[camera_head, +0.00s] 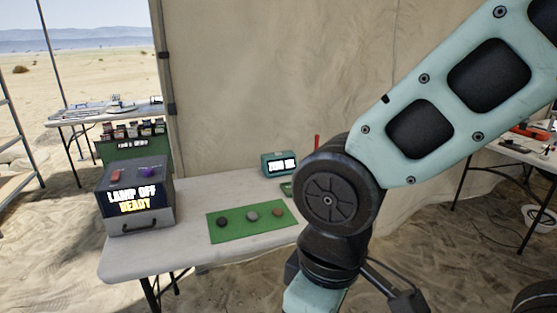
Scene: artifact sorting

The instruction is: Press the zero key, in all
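A small teal device (280,163) with a lit display stands at the back of the light table, just left of my arm's dark round joint. Its display text is too small to read for certain. A zero key cannot be made out on it; the arm covers the area to its right. A small green item (286,188) sits in front of it, partly hidden by the joint. My arm reaches down from the upper right and leaves the picture at the bottom. My gripper's fingertips do not show.
A green mat (231,233) carries three small round pieces: dark, grey and brown. A dark box (138,199) at the table's left shows "LAMP OFF READY", with red and purple items on top. A green rack (133,151) stands behind it. Another table (508,152) is at right.

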